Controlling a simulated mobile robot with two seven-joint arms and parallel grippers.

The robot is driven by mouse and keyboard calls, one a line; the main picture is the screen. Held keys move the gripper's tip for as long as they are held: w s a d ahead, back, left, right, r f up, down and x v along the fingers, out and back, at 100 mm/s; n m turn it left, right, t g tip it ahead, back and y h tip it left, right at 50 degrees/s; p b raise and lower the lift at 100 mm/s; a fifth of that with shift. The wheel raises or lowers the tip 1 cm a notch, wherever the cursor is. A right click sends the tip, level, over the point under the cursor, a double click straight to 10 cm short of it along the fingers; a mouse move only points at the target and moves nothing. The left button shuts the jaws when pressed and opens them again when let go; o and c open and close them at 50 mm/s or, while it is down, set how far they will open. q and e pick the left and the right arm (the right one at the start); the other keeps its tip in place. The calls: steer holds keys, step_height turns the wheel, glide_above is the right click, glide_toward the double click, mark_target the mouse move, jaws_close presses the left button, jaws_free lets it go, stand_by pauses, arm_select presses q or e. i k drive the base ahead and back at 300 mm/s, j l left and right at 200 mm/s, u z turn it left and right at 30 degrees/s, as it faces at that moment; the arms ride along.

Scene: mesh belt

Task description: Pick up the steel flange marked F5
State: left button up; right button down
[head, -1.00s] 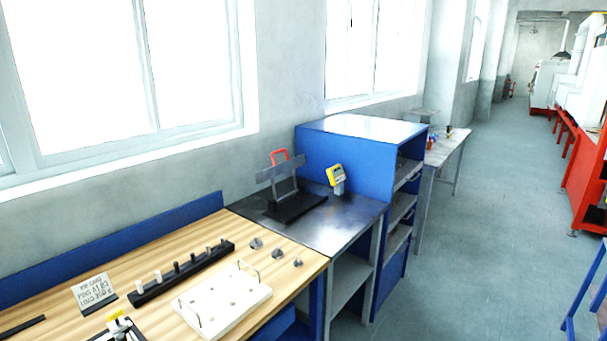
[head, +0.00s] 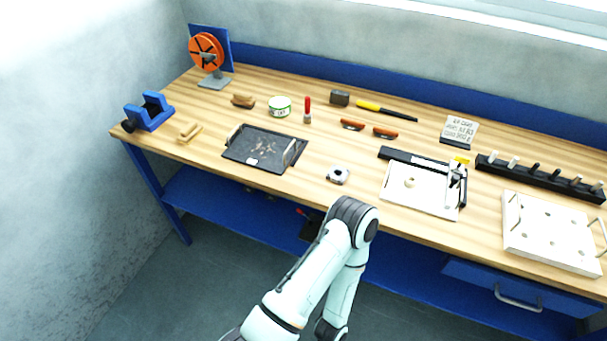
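A small steel piece with a dark round centre (head: 338,175) lies on the wooden bench top, right of the black tray. It may be a flange, but no F5 mark can be read on it. The small round steel parts that lay at the bench's right end in the earlier view are outside the current view. One of my arms rises from the bottom middle and bends back down in front of the bench; I cannot tell which arm it is. Neither gripper can be made out.
The bench (head: 224,110) holds a black tray (head: 262,147), a white plate fixture (head: 415,190), a black peg rack (head: 540,178), a white board with handles (head: 550,235), a sign (head: 459,129), an orange reel (head: 206,50) and a blue cradle (head: 150,112). Bare wood lies around the steel piece.

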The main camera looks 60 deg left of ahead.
mark_target(341, 173)
steer(key=j+u, duration=0.15)
steer(key=u, duration=1.75)
